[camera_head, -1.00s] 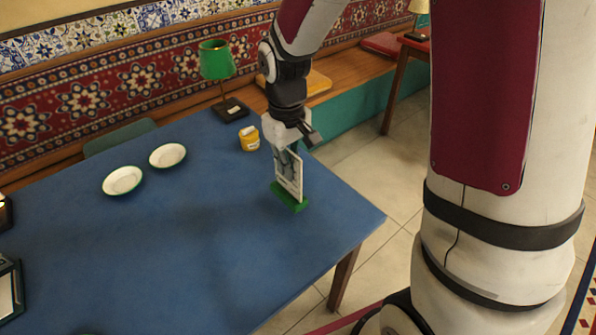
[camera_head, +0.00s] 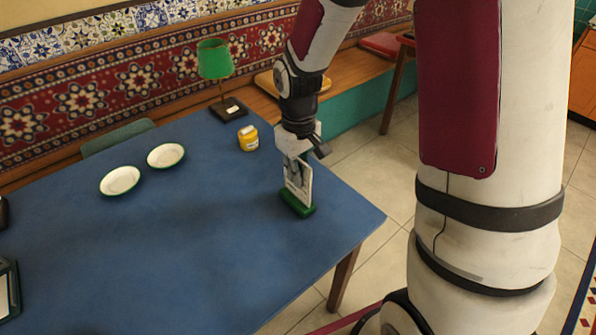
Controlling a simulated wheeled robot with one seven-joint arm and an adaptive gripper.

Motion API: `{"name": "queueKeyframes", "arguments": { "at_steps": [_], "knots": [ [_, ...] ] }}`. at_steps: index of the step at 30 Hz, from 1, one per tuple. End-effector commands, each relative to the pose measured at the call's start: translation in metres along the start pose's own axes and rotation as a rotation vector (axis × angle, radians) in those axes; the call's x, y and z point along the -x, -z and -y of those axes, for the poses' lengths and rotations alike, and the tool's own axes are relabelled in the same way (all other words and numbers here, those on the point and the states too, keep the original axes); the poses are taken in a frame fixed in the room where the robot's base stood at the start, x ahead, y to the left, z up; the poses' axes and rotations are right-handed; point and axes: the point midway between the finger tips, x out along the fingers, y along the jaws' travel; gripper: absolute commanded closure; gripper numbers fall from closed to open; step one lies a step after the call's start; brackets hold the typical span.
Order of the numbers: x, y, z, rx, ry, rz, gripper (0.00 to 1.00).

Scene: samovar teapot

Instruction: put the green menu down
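The green menu (camera_head: 298,203) is a white card standing upright in a green base, near the right end of the blue table (camera_head: 190,245). Its base appears to be at the tabletop; I cannot tell whether it touches. My gripper (camera_head: 297,170) points down at the card from above, its fingers at the card's upper part. The fingers seem to be around the card, but how tightly they are shut is too small to make out.
A yellow jar (camera_head: 248,138) stands behind and left of the menu. A green lamp (camera_head: 216,62) stands at the table's back edge. Two white bowls (camera_head: 120,180) (camera_head: 166,155) are at the left. The table's right edge is close to the menu; its middle is clear.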

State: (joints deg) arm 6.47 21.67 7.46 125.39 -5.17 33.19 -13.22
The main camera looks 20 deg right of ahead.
Motion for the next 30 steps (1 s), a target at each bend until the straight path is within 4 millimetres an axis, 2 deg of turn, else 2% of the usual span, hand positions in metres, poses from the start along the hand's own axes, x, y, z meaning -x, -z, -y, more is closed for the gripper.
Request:
{"name": "queueKeyframes", "arguments": {
  "at_steps": [2,10,14,17,24,30],
  "knots": [
    [0.000,0.000,0.000,0.000,0.000,0.000,0.75],
    [0.001,0.000,0.000,0.000,0.000,0.000,0.75],
    [0.008,0.000,0.000,-0.001,-0.001,-0.003,0.75],
    [0.022,0.001,-0.001,-0.002,-0.002,-0.005,0.75],
    [0.072,0.000,-0.001,-0.001,-0.002,-0.005,0.75],
    [0.106,0.000,0.000,-0.001,-0.001,-0.003,0.75]
  ]
}}
